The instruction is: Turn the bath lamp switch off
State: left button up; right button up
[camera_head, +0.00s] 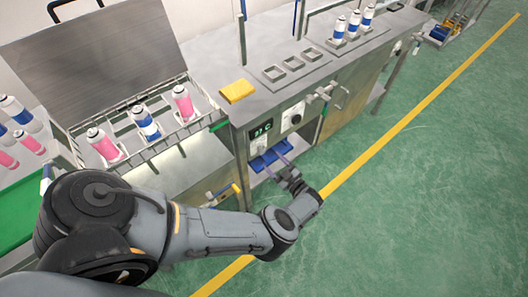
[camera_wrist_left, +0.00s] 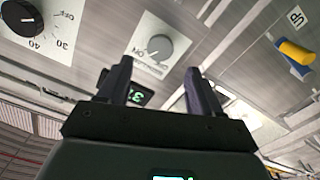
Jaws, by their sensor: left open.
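A round grey knob (camera_wrist_left: 159,46) sits on a white plate on the steel panel in the left wrist view. The plate has upside-down lettering that seems to read ON and OFF, partly hidden by the knob. I cannot read the knob's exact setting. My left gripper (camera_wrist_left: 159,68) is open. Its two dark fingers point at the panel, with the knob just beyond the gap between them, apart from it as far as I can tell. In the head view the left gripper (camera_head: 273,162) is in front of the cabinet below a green display (camera_head: 262,129). My right gripper is not in view.
A black dial (camera_wrist_left: 20,20) marked 30, 40 and OFF is beside the knob. A yellow and blue lever (camera_wrist_left: 294,56) is near an UP label. A lidded bath rack (camera_head: 150,150) holds cans; pale light glows below it. A yellow block (camera_head: 237,91) lies on the bench. The green floor (camera_head: 430,190) is clear.

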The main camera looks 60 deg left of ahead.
aim_at(263, 151)
pick_arm(q)
jog(key=shift+s+a, duration=0.2)
jog(key=shift+a, duration=0.85)
jog(key=shift+s+a, duration=0.15)
jog(key=shift+a, duration=0.9)
jog(key=shift+s+a, duration=0.2)
jog(key=shift+a, duration=0.85)
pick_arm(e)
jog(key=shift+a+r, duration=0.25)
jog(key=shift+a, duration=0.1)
